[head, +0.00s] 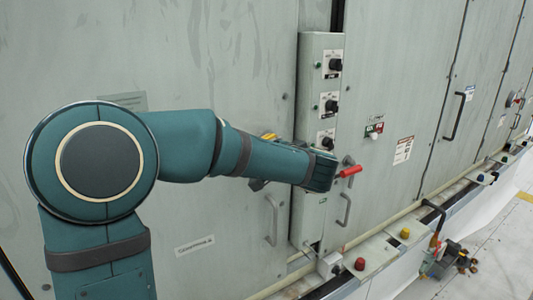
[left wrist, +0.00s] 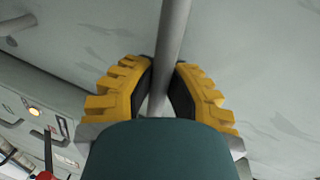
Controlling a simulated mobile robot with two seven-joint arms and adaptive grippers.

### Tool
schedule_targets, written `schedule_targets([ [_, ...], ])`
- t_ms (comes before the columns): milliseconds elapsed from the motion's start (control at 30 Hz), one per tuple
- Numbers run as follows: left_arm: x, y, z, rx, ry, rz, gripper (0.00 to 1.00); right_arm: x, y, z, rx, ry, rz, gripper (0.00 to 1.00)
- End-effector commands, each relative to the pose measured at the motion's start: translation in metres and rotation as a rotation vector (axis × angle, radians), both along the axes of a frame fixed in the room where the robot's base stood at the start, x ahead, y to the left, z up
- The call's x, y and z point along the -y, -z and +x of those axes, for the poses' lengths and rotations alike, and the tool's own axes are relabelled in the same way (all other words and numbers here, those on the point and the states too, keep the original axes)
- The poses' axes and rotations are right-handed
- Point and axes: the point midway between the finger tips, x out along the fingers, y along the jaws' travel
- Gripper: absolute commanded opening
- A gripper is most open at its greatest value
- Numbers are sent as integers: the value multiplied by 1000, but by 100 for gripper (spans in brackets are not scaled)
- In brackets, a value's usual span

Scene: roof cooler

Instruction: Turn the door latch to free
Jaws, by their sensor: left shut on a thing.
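My left gripper (left wrist: 163,88) has its yellow ribbed fingers on both sides of a grey round bar (left wrist: 172,35) and is shut on it. The bar stands in front of a pale door panel; I cannot tell from this view whether it is the latch lever or another handle. In the head view only a yellow bit of the gripper (head: 268,137) shows above my arm, which hides the rest and the gripped bar. A red-gripped lever (head: 348,171) sticks out past the end of my arm. My right gripper is not in view.
A narrow control box (head: 321,45) with black knobs stands beside the door. Grey pull handles (head: 272,220) and (head: 345,209) sit below my arm. A ledge (head: 375,250) with coloured buttons runs along the bottom. The door panel (head: 225,50) above my arm is clear.

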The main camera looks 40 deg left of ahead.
Motion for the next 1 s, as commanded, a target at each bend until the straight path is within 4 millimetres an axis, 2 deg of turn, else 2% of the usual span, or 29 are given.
schedule_targets([
  [433, 0, -7, -1, -195, 0, 81, 0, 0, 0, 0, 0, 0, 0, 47],
  [967, 0, -8, -1, -219, 2, 91, 0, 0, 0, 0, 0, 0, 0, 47],
  [1000, 0, -8, -1, -219, 2, 91, 17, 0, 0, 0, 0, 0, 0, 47],
])
